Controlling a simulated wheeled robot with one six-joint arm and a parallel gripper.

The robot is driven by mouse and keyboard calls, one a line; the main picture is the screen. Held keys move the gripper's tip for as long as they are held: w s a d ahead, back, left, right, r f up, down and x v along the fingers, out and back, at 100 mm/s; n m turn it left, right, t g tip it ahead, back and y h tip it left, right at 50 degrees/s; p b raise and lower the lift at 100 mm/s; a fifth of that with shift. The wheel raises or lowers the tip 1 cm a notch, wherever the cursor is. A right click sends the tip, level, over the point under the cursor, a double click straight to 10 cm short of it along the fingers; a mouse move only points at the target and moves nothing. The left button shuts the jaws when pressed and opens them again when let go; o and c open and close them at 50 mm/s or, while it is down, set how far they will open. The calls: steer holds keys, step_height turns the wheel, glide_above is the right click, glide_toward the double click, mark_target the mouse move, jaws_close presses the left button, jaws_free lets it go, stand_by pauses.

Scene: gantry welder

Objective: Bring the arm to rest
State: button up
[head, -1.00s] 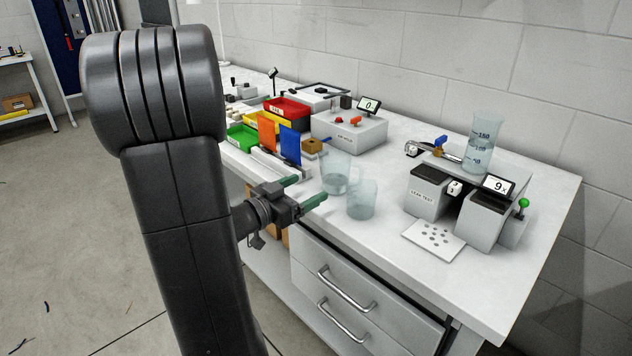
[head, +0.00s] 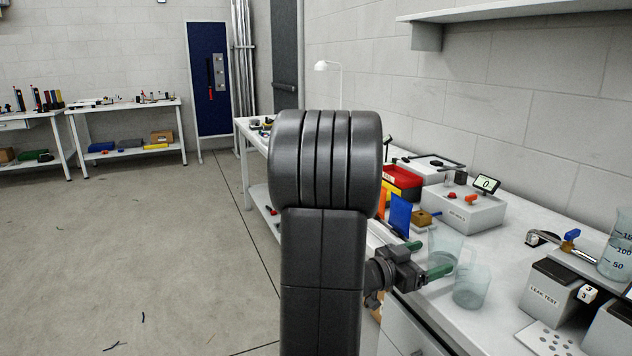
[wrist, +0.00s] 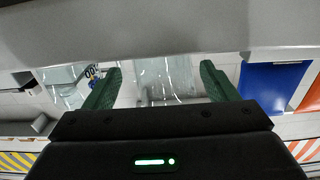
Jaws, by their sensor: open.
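My gripper (head: 432,259) with green fingers is at the front edge of the bench in the head view, beside two clear beakers. The nearer beaker (head: 471,288) and the farther beaker (head: 444,246) stand on the bench top. In the wrist view my gripper (wrist: 159,88) has its two green fingers wide apart. Clear beaker walls show beyond and between the fingers, and nothing is visibly gripped. My arm is raised and bent, and its dark links hide part of the bench.
The white bench (head: 436,328) runs along the right wall. A leak test unit (head: 552,290), a grey box with a display (head: 462,210), a red bin (head: 402,182) and a blue panel (head: 400,214) stand on it. The floor (head: 130,250) at left is mostly open.

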mark_target(445, 251)
steer(key=x, duration=0.6)
steer(key=shift+a, duration=0.1)
